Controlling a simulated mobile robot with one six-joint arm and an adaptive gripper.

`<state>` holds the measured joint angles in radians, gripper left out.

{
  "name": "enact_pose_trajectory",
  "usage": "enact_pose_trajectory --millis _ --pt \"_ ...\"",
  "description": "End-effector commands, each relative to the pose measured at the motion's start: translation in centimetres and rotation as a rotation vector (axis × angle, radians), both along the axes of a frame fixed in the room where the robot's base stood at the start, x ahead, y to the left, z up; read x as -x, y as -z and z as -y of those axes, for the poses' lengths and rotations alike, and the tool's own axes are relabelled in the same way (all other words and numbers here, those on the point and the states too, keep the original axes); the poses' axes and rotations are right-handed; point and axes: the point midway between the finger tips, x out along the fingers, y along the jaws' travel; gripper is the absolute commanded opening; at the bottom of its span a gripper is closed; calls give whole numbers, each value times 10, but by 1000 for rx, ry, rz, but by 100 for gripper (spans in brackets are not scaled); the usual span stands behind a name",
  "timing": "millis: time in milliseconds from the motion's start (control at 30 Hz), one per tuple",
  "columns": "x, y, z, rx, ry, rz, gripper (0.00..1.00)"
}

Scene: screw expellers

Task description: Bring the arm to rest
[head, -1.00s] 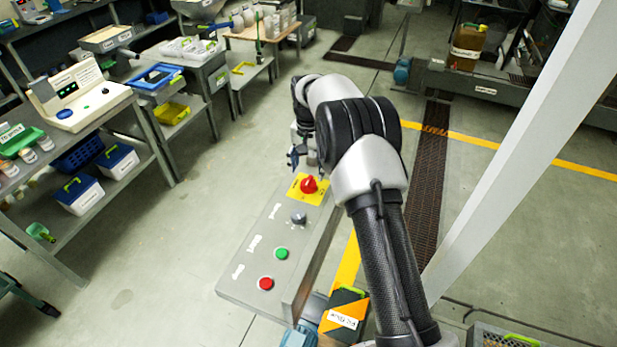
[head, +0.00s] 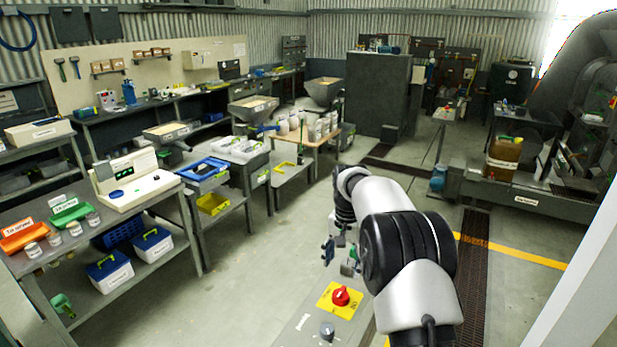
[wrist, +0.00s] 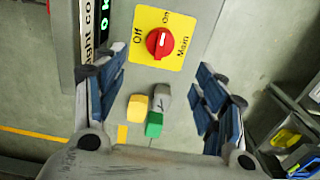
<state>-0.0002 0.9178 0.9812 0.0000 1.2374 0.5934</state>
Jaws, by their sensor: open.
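My arm reaches forward from the lower right in the head view, and my gripper (head: 338,257) is in the air above and beyond a control panel (head: 299,327). In the wrist view my gripper (wrist: 165,100) is open, with its blue-padded fingers wide apart and nothing between them that I can see held. Past the fingers is a red rotary switch (wrist: 160,43) on a yellow plate, also seen in the head view (head: 341,296). Yellow, grey and green pieces (wrist: 153,124) show between the fingers; I cannot tell what they belong to.
Benches on the left carry a white instrument (head: 135,180), a blue tray (head: 204,170) and bins. A white post (head: 575,300) stands close on the right. An amber jug (head: 503,158) stands on machinery at the right. The floor (head: 250,270) left of the panel is clear.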

Motion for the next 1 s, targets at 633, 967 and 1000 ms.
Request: enact_pose_trajectory --millis 633,967,1000 --pt "187 -166 1 34 -293 207 64" --pt "321 -161 1 77 -454 313 64" --pt "336 -156 1 84 -472 325 64"
